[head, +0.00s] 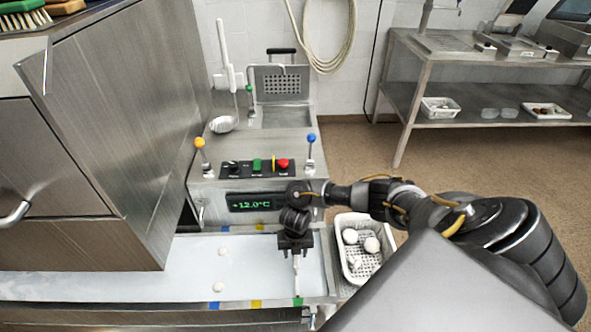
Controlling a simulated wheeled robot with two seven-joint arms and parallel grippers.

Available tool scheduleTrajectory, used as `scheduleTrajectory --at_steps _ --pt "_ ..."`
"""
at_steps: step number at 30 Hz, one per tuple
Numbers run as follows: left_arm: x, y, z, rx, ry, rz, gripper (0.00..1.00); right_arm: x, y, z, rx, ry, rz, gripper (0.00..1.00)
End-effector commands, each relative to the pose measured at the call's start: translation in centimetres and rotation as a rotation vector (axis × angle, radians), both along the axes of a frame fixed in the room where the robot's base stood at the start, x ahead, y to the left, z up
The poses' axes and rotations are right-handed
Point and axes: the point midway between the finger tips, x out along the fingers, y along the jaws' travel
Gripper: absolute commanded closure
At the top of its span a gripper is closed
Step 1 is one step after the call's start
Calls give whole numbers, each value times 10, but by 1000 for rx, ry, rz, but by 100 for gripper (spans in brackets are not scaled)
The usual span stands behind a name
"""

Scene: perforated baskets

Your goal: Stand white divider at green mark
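My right gripper (296,252) points down over the right end of the shallow tray (130,252). A thin pale upright piece, which looks like the white divider (297,268) seen nearly edge-on, sits between its fingers. The gripper looks shut on it; its top is hidden by the gripper. The green mark (298,302) is on the tray's front rim, just in front of the divider. I cannot tell whether the divider's lower edge touches the tray floor. My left gripper is not in view.
Blue (214,305) and yellow (257,304) marks lie left along the rim. Two small white lumps (222,252) lie in the tray. A white perforated basket (353,272) with white balls stands right of it. A control box (255,170) with levers stands behind.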

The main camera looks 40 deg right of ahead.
Motion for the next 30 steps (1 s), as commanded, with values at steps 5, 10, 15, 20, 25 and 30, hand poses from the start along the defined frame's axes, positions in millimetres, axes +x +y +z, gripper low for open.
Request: scheduleTrajectory --at_steps 5,10,15,20,25,30 --pt "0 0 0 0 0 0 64 -1 0 0 0 1 0 55" --pt "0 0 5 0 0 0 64 0 0 20 0 -1 1 55" --pt "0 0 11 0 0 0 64 1 0 55 0 -4 3 55" --pt "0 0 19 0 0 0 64 1 -1 85 -1 -3 2 55" --pt "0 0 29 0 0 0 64 1 -1 104 -2 -2 2 55" --pt "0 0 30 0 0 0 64 0 -1 108 1 1 0 55"
